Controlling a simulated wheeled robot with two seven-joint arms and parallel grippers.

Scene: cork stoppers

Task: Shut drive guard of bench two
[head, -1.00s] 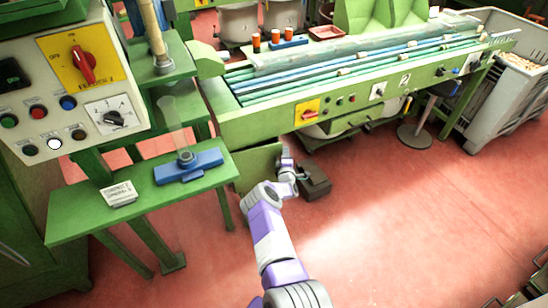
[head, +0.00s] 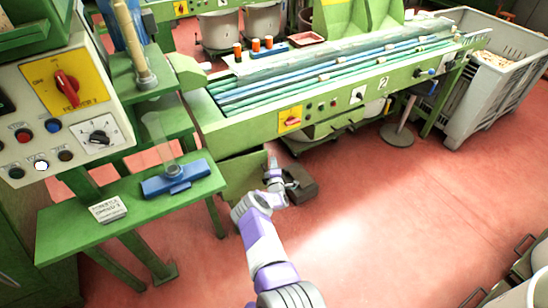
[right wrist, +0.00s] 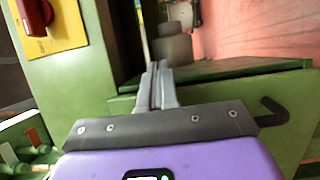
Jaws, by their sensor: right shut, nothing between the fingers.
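Bench two (head: 330,105), a long green bench with a "2" plate on its front, stands across the upper middle of the head view. Its drive guard (head: 243,176) looks like a green panel low at the bench's left end. It seems swung out, with a dark gap above it. In the right wrist view the green panel (right wrist: 225,91) lies just beyond my fingers, with a dark hooked handle (right wrist: 272,111) at its right. My right gripper (head: 273,160) is shut and empty beside the panel; its fingers (right wrist: 158,72) overlap it in view. Contact cannot be told. My left gripper is out of view.
A dark box (head: 300,184) lies on the floor beside my right gripper. A grey crate (head: 490,90) stands right. The red floor in front is open.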

